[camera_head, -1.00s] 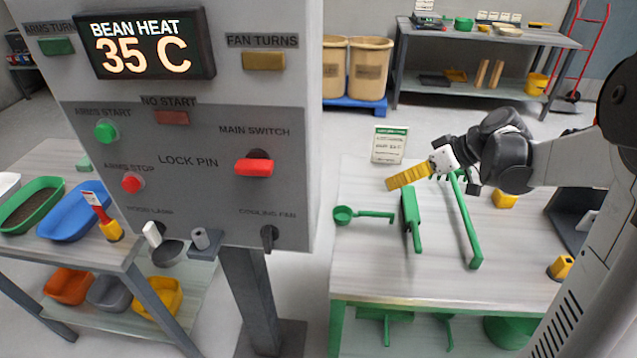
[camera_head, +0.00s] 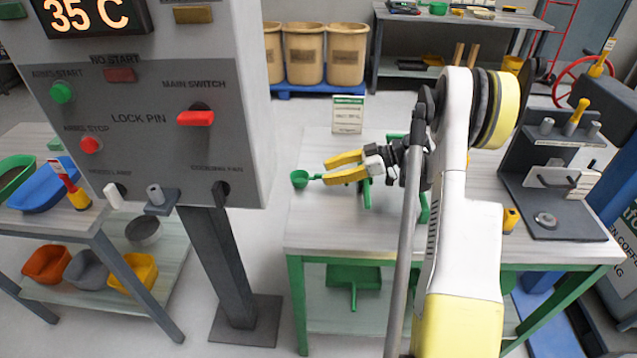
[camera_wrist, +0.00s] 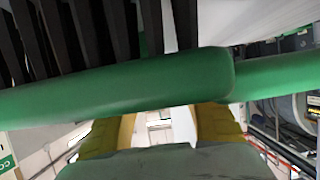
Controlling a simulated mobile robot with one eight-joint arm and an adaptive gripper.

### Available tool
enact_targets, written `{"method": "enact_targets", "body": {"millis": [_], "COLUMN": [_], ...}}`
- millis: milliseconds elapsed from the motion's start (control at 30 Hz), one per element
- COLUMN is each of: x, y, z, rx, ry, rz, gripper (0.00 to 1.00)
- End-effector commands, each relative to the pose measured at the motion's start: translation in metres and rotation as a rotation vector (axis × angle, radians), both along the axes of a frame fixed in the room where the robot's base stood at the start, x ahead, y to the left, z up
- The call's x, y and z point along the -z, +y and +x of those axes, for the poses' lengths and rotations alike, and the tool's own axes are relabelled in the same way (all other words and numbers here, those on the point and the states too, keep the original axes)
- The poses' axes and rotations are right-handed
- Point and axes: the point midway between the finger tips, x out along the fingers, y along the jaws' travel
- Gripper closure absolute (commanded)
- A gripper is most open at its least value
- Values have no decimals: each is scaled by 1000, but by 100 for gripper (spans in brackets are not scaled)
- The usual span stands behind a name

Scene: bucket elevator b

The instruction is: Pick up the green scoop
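The green scoop (camera_head: 300,179) lies near the left side of the work table (camera_head: 300,232), its round cup to the left. Its handle runs right to the yellow fingers of my gripper (camera_head: 343,168), which hide the rest. The two fingers are spread with a gap between them, pointing left towards the cup. In the wrist view a thick green bar (camera_wrist: 130,92) crosses in front of both yellow fingers (camera_wrist: 165,130). I cannot tell for sure whether it is the scoop's handle, or whether it touches the fingers.
Other green tools (camera_head: 366,192) lie just right of the scoop, partly hidden by my arm. A sign (camera_head: 348,114) stands at the table's back edge. The control panel (camera_head: 150,120) rises to the left. A dark stand (camera_head: 550,180) is at the table's right.

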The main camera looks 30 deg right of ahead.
Motion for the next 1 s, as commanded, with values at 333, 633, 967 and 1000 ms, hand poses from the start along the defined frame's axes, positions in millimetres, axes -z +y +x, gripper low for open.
{"method": "enact_targets", "body": {"millis": [333, 633, 967, 1000], "x": [12, 12, 12, 11], "y": [23, 23, 23, 23], "z": [17, 16, 16, 16], "rx": [0, 0, 0, 0], "ry": [1, 1, 1, 1], "rz": [-1, 0, 0, 0], "gripper": [62, 100, 100, 100]}}
